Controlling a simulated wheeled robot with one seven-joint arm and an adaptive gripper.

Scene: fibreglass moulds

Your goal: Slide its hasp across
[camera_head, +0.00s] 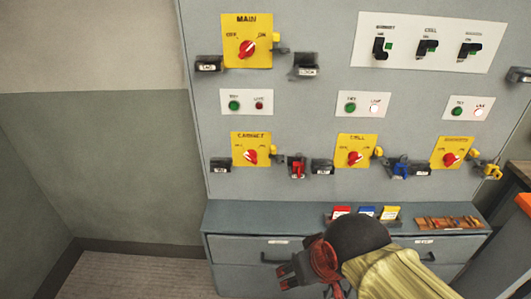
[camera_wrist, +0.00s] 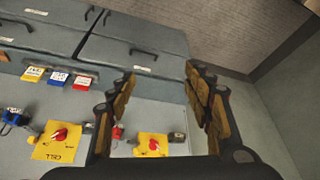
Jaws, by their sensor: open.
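On the grey panel, yellow plates with red rotary switches carry the labels MAIN (camera_head: 247,42), CABINET (camera_head: 250,151) and CELL (camera_head: 356,151); a further yellow plate (camera_head: 451,153) is at right. A small grey piece (camera_head: 281,50) beside MAIN and small yellow pieces (camera_head: 274,150) beside the lower switches may be hasps; their positions are too small to tell. A red lock-like item (camera_head: 297,169) hangs between CABINET and CELL. My gripper (camera_head: 292,275) is open and empty, low before the drawers. In the wrist view its fingers (camera_wrist: 160,78) stand apart, with the CABINET plate (camera_wrist: 153,145) beyond.
Below the panel is a ledge with red (camera_head: 341,211), blue (camera_head: 366,211) and yellow (camera_head: 390,212) cards and a brown tray (camera_head: 448,223). Drawers (camera_head: 250,248) lie beneath. Blue (camera_head: 401,168) and yellow (camera_head: 491,172) lock-like items hang at right. Floor at left is clear.

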